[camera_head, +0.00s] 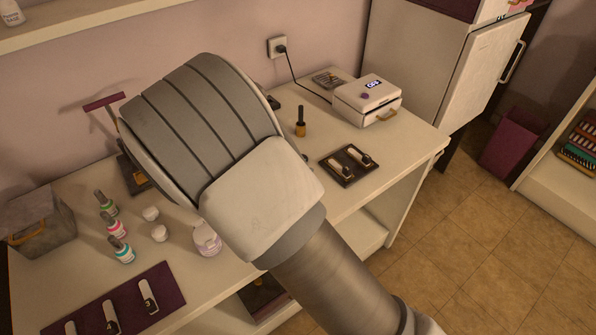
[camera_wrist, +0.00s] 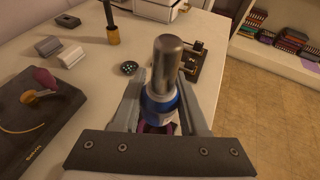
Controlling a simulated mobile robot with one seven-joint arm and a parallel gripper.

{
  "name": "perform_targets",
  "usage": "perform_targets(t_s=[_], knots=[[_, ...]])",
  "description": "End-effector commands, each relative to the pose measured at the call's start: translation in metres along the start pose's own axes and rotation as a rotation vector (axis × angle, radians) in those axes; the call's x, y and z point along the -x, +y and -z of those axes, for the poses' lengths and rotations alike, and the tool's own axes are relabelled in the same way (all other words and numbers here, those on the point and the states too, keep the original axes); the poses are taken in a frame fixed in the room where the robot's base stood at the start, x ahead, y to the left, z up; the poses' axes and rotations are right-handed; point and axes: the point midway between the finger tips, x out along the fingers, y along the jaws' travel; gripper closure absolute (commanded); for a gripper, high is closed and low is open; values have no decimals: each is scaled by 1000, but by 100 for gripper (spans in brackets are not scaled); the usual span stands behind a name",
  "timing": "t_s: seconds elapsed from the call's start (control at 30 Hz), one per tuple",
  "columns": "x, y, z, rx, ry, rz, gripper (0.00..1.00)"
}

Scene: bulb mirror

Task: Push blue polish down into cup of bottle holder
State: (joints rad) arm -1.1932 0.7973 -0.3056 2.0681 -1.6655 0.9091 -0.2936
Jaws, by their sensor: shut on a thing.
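The blue polish (camera_wrist: 160,108) is a blue bottle with a tall grey metallic cap, seen in the wrist view between the fingers of my gripper (camera_wrist: 162,98). The gripper is shut on it, and the cap points up. A purple rounded part (camera_wrist: 152,128) shows just below the bottle, partly hidden by the bottle and the gripper; it may be the cup of the bottle holder. I cannot tell how deep the bottle sits in it.
The white table (camera_head: 225,285) holds several small bottles (camera_head: 115,227) and white jars at left, and a purple mat (camera_head: 125,310) in front. A black tray (camera_head: 348,166), an amber bottle (camera_head: 300,124) and a white box (camera_head: 367,99) stand at right.

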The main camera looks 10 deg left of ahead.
Motion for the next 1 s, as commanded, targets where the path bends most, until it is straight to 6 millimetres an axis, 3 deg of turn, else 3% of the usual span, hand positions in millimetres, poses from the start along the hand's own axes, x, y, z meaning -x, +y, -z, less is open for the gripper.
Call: perform_targets(t_s=[0.47,1.0], knots=[[-1,0,4,-1,0,1,100],[-20,0,47,-2,0,2,100]])
